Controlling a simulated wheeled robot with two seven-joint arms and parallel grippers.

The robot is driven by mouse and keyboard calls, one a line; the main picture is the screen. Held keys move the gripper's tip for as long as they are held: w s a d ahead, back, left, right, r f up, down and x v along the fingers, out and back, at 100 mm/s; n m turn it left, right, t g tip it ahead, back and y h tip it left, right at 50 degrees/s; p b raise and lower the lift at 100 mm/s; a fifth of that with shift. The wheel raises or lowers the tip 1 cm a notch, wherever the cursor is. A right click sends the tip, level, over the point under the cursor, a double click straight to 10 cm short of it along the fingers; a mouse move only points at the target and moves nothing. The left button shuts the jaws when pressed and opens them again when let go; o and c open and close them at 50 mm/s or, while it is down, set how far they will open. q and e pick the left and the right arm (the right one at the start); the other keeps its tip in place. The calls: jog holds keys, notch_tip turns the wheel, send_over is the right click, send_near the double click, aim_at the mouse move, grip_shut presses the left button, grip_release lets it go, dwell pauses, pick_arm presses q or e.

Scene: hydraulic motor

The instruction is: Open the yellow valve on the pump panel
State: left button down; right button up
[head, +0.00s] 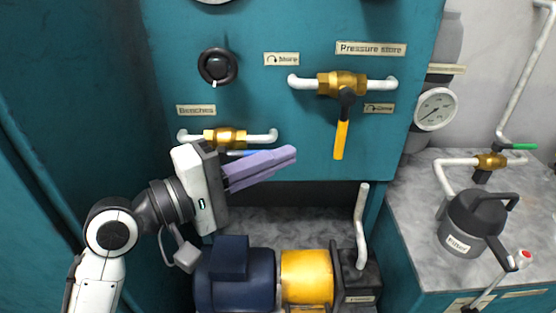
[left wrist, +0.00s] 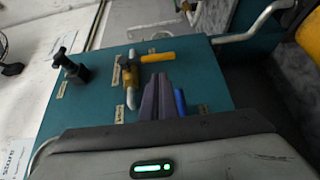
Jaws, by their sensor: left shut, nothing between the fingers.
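The yellow valve handle (head: 341,140) hangs down from a brass valve body (head: 342,84) on the teal pump panel (head: 270,25), below the "Pressure store" label. In the left wrist view the yellow handle (left wrist: 157,57) lies beyond my fingertips. My left gripper (head: 291,154) is shut and empty, its purple fingers pointing right toward the handle. A gap shows between the fingertips and the handle in the head view. The fingers also show in the left wrist view (left wrist: 157,82). My right gripper is in neither view.
A second brass valve (head: 226,136) sits behind my left gripper; its blue handle (left wrist: 180,103) is beside the fingers in the wrist view. A black knob (head: 217,67) is at upper left. A blue and yellow motor (head: 306,277) stands below. A filter can (head: 470,222) is at right.

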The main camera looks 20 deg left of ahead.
aim_at(342, 127)
pick_arm(q)
jog(key=p+x, duration=0.1)
jog(key=x, duration=0.6)
jog(key=shift+w+d, duration=0.2)
jog(key=shift+w, duration=0.1)
